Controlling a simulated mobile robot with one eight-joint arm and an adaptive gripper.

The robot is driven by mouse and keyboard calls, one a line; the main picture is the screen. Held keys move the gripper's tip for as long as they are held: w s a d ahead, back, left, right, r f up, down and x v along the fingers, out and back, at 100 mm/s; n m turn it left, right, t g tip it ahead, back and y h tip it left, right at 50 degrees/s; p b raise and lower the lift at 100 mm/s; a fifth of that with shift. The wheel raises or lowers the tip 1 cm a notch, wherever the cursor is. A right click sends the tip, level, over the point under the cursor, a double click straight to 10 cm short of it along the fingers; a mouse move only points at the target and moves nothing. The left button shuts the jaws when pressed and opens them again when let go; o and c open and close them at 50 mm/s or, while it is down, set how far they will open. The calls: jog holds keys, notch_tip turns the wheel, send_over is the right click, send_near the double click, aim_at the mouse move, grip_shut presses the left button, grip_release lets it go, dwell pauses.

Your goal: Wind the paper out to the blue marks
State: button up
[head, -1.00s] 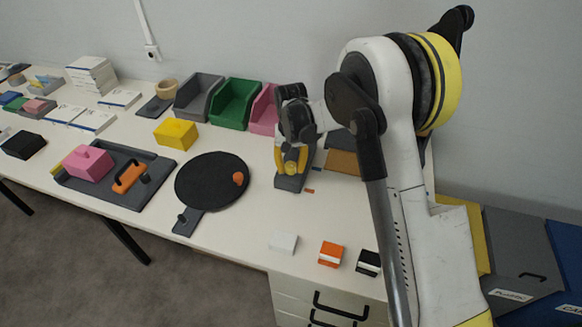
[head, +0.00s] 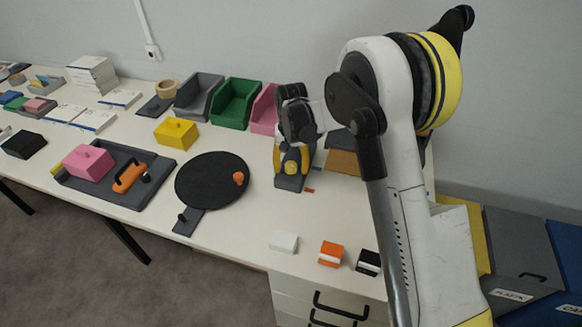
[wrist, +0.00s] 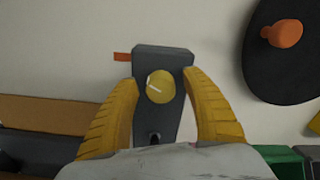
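A dark grey block (wrist: 157,65) with a round yellow knob (wrist: 161,87) lies below my gripper (wrist: 163,90) in the wrist view. My yellow fingers are apart on either side of the block and knob, with gaps, holding nothing. In the head view my gripper (head: 291,167) is over the same block (head: 289,183) and hides part of it. Brown sheet-like material (head: 343,162), possibly the paper, lies right of the block, partly behind my arm. It also shows at the left in the wrist view (wrist: 45,113). I cannot clearly make out blue marks.
A small orange-red mark (head: 309,190) is on the table beside the block. A black disc (head: 210,180) with an orange knob lies to the left. Green (head: 234,103) and pink (head: 264,108) bins stand behind. White, orange and black small boxes sit near the front edge.

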aim_at(291, 166)
jog(key=shift+r, duration=0.1)
notch_tip(291, 166, up, 12)
dwell(0.4)
dwell(0.3)
jog(key=s+d+r+t, duration=0.3)
jog(key=s+d+r, duration=0.5)
jog(key=s+r, duration=0.35)
jog(key=s+d+f+t, duration=0.1)
jog(key=s+d+t, duration=0.1)
jog(key=s, duration=0.6)
jog(key=s+d+f+n+t, duration=0.1)
jog(key=s+d+t, duration=0.1)
jog(key=s, duration=0.6)
jog(key=shift+s+d+f, duration=0.3)
jog(key=shift+d, duration=0.3)
